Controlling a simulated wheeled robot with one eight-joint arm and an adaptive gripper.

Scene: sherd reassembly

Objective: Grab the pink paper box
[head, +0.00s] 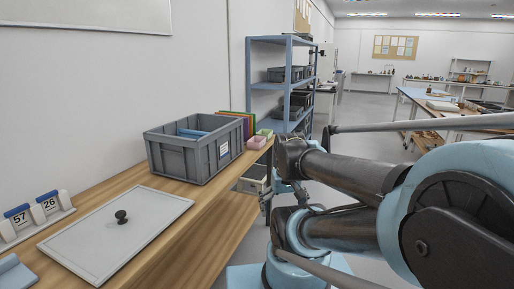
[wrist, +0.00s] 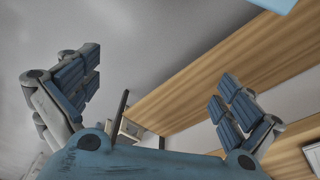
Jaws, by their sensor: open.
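The pink paper box (head: 256,142) is small and sits on the wooden bench near its far right end, just right of the grey crate. A light green box (head: 265,134) stands right behind it. My gripper (wrist: 155,95) is open and empty in the wrist view, its two blue-padded fingers spread wide apart. In the head view my gripper (head: 268,200) hangs beside the bench's right edge, below and in front of the pink box, partly hidden by my arm. The pink box is not recognisable in the wrist view.
A grey crate (head: 170,158) stands against the wall, with colourful folders (head: 249,125) behind it. A white board with a black knob (head: 110,238) and number blocks (head: 38,208) lie nearer on the bench (head: 205,210). A blue shelf (head: 288,90) stands beyond.

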